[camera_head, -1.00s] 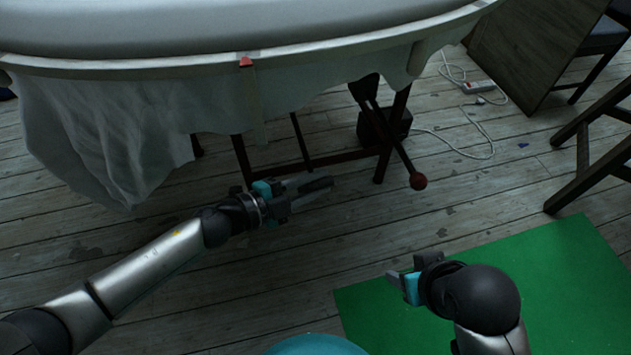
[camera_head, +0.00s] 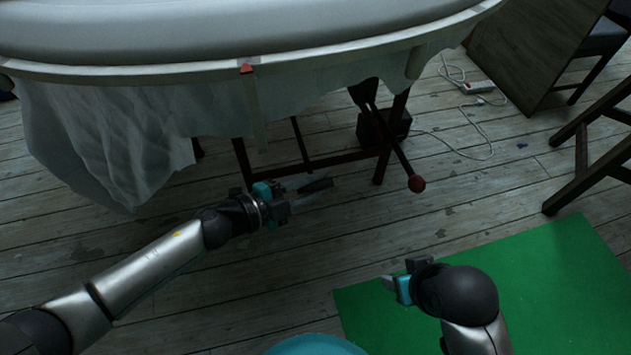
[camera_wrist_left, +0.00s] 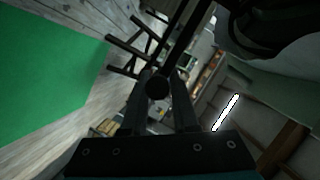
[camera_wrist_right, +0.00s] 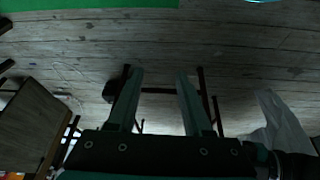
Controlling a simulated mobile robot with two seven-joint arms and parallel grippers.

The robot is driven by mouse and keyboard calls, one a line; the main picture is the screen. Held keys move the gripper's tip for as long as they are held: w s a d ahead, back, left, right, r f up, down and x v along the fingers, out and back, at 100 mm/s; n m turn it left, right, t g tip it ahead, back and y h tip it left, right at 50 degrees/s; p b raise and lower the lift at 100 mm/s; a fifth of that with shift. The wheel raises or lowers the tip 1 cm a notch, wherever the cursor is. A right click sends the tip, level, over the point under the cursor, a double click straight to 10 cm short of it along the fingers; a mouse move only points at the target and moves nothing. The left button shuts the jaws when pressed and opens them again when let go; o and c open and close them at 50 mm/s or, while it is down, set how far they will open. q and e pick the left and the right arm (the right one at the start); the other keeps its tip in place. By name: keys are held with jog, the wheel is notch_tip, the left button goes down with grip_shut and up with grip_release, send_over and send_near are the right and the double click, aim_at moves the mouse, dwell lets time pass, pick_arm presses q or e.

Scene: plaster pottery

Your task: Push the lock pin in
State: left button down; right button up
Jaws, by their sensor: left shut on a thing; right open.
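A dark red ball (camera_head: 416,184) tips a slanted rod under the round table (camera_head: 330,45). I cannot tell whether this is the lock pin. My left gripper (camera_head: 325,190) is under the table, left of the ball, and its fingertips look apart from it. In the left wrist view the dark round ball (camera_wrist_left: 158,88) lines up between my fingers, with a rod rising behind it. My right gripper (camera_head: 390,275) is open and empty over the green mat, seen also in the right wrist view (camera_wrist_right: 160,75).
White cloth (camera_head: 90,140) hangs from the table. Its dark red legs and bar (camera_head: 340,158) stand on plank flooring. A power strip (camera_head: 478,87) with cord lies behind, and a dark folding chair (camera_head: 600,150) stands right. The green mat (camera_head: 560,285) is largely clear.

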pick_arm(q)
notch_tip(320, 180, up, 3)
jog(key=p, duration=0.3)
jog(key=shift+r, duration=0.15)
jog(key=shift+w+r, duration=0.1)
jog(key=shift+r, duration=0.2)
pick_arm(e)
notch_tip(320, 180, down, 8)
jog(key=s+g, duration=0.1)
jog(key=shift+s+d, duration=0.15)
jog(key=shift+s, duration=0.15)
pick_arm(q)
jog(key=c, duration=0.7)
grip_release()
pick_arm(e)
jog(key=shift+r, duration=0.1)
pick_arm(q)
jog(key=shift+s+a+p, duration=0.2)
jog(key=shift+s+p, duration=0.05)
jog(key=shift+p, duration=0.1)
jog(key=p+v, duration=0.3)
jog(key=v, duration=1.1)
jog(key=shift+s+a, duration=0.2)
jog(key=shift+a, duration=0.15)
pick_arm(e)
jog(key=s+d+f+g, duration=0.1)
jog(key=s+f, duration=0.2)
jog(key=f, duration=0.4)
jog(key=shift+s+d, duration=0.35)
